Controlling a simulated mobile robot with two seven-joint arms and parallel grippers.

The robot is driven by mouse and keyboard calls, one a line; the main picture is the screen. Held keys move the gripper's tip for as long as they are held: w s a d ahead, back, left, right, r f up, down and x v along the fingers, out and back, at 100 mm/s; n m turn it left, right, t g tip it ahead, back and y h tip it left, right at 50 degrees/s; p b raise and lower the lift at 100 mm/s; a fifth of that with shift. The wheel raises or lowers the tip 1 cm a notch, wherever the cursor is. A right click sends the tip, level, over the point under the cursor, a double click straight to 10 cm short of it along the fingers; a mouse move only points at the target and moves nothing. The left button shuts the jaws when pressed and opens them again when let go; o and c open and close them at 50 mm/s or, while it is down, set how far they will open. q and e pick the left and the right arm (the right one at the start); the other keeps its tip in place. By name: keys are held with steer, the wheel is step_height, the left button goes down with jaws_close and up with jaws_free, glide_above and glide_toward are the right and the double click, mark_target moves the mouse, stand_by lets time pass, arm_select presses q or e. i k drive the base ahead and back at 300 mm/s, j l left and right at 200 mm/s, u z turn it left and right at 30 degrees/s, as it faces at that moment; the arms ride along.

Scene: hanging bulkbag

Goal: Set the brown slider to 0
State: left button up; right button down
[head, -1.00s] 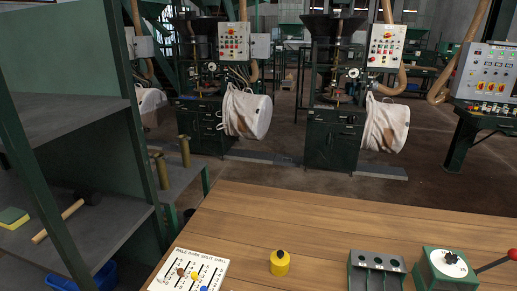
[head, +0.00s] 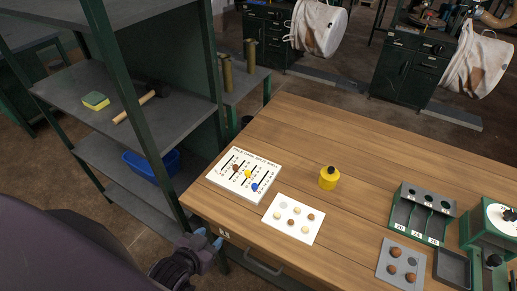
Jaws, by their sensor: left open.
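A white slider board (head: 219,175) lies on the wooden table near its left edge, with printed slots and a scale. The brown slider (head: 235,168) is the leftmost knob, a yellow slider (head: 248,174) is in the middle and a blue slider (head: 255,187) is nearest the front right. The scale numbers are too small to read surely. My left gripper (head: 209,239) is open and empty, off the table's left front edge, below the board in the picture and apart from it. My right gripper is not in view.
A white card with round pieces (head: 293,234) lies just right of the board. A yellow container (head: 328,178) stands behind it. A green rack (head: 421,211) and a grey tray (head: 385,262) are further right. Metal shelves (head: 170,110) rise at the left.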

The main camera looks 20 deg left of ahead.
mark_target(235, 167)
steer(key=k+l+u, duration=0.15)
steer(key=u, duration=0.35)
steer(key=k+l+u, duration=0.1)
steer(key=k+u, duration=0.15)
steer(key=u, duration=0.25)
steer(key=i+u, duration=0.15)
steer(key=i, duration=0.3)
